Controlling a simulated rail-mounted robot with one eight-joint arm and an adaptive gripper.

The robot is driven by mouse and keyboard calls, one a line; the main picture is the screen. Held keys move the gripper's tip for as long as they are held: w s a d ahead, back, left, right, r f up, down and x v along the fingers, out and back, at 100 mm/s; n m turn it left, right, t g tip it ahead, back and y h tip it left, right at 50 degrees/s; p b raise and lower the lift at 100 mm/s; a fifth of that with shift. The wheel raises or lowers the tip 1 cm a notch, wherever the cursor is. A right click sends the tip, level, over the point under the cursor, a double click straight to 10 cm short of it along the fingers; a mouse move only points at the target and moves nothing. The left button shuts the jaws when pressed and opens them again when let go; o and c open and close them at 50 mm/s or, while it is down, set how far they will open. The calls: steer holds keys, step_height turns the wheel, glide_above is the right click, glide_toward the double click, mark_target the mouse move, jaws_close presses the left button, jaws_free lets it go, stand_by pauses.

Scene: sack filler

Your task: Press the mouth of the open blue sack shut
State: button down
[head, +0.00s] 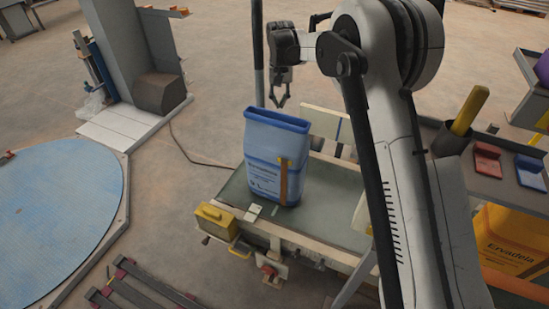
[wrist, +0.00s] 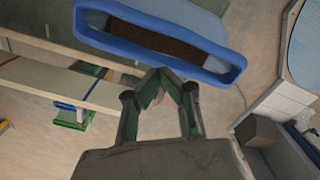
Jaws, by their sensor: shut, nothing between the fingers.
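The blue sack (head: 272,165) stands upright on the green-topped bench, with a pale label panel on its front. Its mouth is open; in the wrist view the blue rim (wrist: 228,62) forms a long loop around dark brown contents. My gripper (head: 280,104) is shut and empty, just above and behind the sack's mouth in the head view. In the wrist view the fingertips of my gripper (wrist: 165,72) meet near the rim's near edge. I cannot tell whether they touch it.
The bench (head: 330,210) has bare room right of the sack. An orange upright strip (head: 284,183) stands against the sack's front. A yellow block (head: 215,220) sits at the bench's front left corner. A yellow sack (head: 510,240) sits under a shelf at right.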

steer(key=shift+f+b, duration=0.9)
steer(key=shift+f, duration=0.45)
stand_by(0.6)
steer(key=shift+r, duration=0.15)
step_height(320, 180, up, 9)
steer(key=p, duration=0.3)
stand_by(0.8)
stand_by(0.4)
